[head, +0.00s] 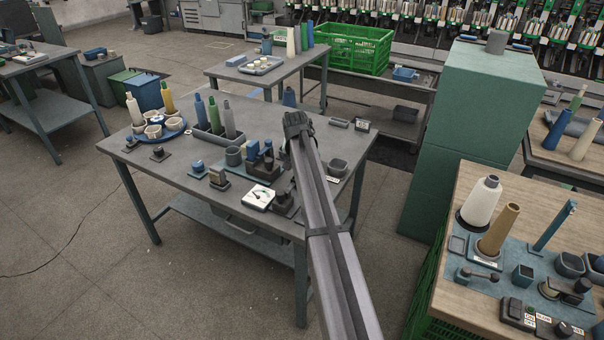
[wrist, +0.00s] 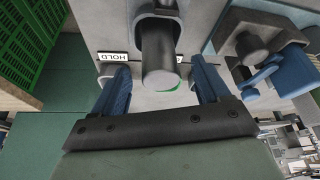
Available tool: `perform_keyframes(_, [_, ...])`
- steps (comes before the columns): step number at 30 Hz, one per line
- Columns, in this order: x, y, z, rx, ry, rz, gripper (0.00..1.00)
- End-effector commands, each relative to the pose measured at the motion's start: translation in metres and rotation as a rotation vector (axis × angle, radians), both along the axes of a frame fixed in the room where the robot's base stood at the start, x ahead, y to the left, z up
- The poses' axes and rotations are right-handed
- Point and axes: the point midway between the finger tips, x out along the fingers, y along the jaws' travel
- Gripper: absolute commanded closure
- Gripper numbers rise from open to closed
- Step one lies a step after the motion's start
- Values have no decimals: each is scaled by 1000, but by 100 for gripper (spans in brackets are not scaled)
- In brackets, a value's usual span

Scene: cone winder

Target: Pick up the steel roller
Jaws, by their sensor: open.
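The steel roller (wrist: 159,58) is a plain grey cylinder in the wrist view. It shows between the two blue fingers of my gripper (wrist: 160,72), with a gap on each side. The fingers are open and hold nothing. In the head view my gripper (head: 297,121) is over the far right part of the middle grey table (head: 175,178). My arm and gripper hide what lies beneath, and I cannot clearly pick out the roller there. A HOLD label (wrist: 120,57) lies beside the roller in the wrist view.
Bobbins (head: 214,115) stand further left. A tall green cabinet (head: 465,130) is beyond the table's right edge.

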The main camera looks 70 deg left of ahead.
Motion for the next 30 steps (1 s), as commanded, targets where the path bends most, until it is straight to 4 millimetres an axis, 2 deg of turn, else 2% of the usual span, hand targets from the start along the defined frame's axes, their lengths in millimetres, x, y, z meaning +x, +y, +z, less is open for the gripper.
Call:
perform_keyframes(8, [4,7,-14,0,0,0,25])
perform_keyframes(18, [12,22,-49,0,0,0,25])
perform_keyframes(25, [12,22,-50,0,0,0,25])
perform_keyframes(30, [12,22,-50,0,0,0,41])
